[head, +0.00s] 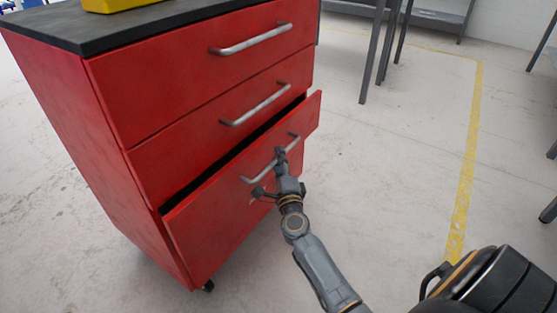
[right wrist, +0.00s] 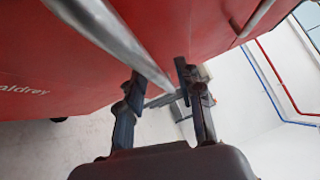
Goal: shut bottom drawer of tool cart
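The red tool cart (head: 75,120) stands at the left of the head view. Its bottom drawer (head: 225,215) is pulled out part way, with a dark gap along its top edge. The drawer's silver bar handle (head: 250,178) is partly hidden by my right gripper (head: 274,172), which is at the handle. In the right wrist view, the two fingers of my right gripper (right wrist: 160,74) stand apart, and the handle (right wrist: 108,32) runs from the upper left toward the space between them. Contact with the handle is not clear. My left gripper is not in view.
The upper drawer (head: 195,85) and middle drawer (head: 210,130) look shut. A yellow object (head: 115,4) sits on the cart's black top (head: 130,28). Dark table legs (head: 378,45) stand at the back. The floor right of the cart is clear, with a yellow line (head: 468,150).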

